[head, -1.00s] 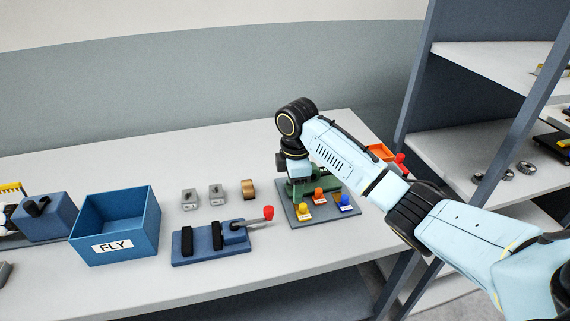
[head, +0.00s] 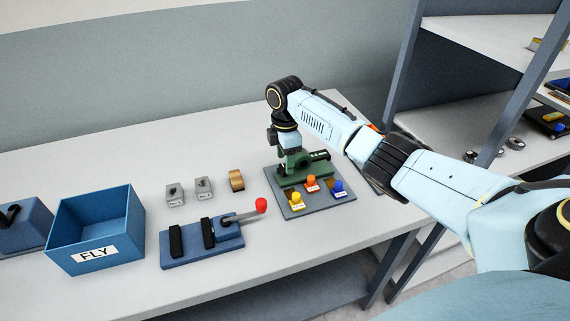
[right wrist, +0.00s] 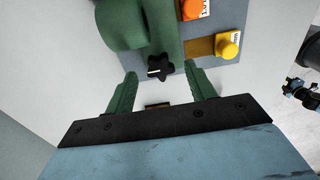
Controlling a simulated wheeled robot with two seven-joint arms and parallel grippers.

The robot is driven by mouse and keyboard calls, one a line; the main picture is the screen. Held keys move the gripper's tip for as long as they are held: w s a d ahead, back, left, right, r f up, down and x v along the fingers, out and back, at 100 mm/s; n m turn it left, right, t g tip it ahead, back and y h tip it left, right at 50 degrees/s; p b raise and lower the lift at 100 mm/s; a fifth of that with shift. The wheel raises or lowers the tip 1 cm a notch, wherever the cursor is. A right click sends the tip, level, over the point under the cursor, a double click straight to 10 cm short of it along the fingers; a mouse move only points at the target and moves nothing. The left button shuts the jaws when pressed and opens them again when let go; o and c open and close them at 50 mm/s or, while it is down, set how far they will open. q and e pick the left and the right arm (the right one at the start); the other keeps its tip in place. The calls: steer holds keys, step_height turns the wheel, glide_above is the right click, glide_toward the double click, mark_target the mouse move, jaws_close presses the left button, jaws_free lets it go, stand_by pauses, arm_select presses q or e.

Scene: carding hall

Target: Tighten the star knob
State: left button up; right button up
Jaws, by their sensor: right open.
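The star knob (right wrist: 160,68) is small, black and lobed, with a white mark. In the right wrist view it sits at the end of a green fixture (right wrist: 125,25). In the head view the green fixture (head: 293,178) stands on a grey-blue plate (head: 270,180); I cannot make out the star knob there for certain. My right gripper (right wrist: 162,88) is open, its two green fingers apart. The knob shows just beyond the fingertips, roughly between them, not gripped. In the head view my right gripper (head: 279,140) is at the fixture's far left. My left gripper is out of view.
Labelled yellow (head: 295,198), orange (head: 311,182) and blue (head: 338,186) knobs stand at the plate's front. A red-tipped lever fixture (head: 190,251), grey blocks (head: 174,194) and a blue FLY box (head: 120,250) are to the left. Shelves (head: 470,110) stand at right.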

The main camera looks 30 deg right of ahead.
steer(key=shift+f, duration=1.15)
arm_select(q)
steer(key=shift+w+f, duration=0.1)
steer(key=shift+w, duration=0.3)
arm_select(e)
steer(key=c, duration=1)
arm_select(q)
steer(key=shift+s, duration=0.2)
arm_select(e)
steer(key=shift+r, duration=0.1)
